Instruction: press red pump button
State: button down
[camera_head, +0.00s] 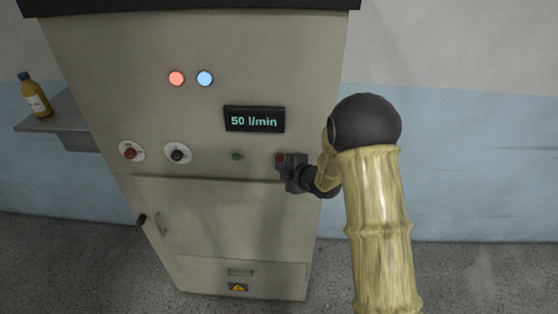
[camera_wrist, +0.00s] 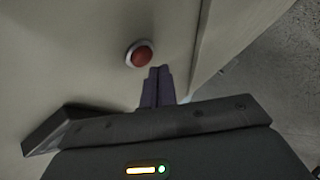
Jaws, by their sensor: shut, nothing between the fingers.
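A red button (camera_head: 280,158) sits at the right end of the row of controls on a grey cabinet (camera_head: 225,220), partly hidden by my gripper (camera_head: 288,166). In the wrist view the red button (camera_wrist: 141,55) is round, in a pale ring, and fully visible. My gripper's two dark fingers (camera_wrist: 158,72) are shut together and empty. Their tips show just below and right of the button in the wrist view, close to it. I cannot tell whether they touch the panel. No fingertip covers the button in that view.
A green button (camera_head: 237,155), a black knob (camera_head: 177,155) and a red control (camera_head: 130,153) on a pale plate are to the left. A display (camera_head: 254,119) reads 50 l/min. Red (camera_head: 176,78) and blue (camera_head: 205,78) lamps are above. A bottle (camera_head: 35,95) stands on a side shelf (camera_head: 60,120).

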jog(key=shift+w, duration=0.1)
dwell(0.7)
jog(key=shift+w, duration=0.35)
jog(key=shift+w, duration=0.4)
dwell(1.0)
jog(key=shift+s+b, duration=0.15)
jog(key=shift+b, duration=0.3)
jog(key=shift+s+b, duration=0.45)
jog(key=shift+s, duration=0.25)
jog(key=s+b, duration=0.3)
jog(key=s, duration=0.2)
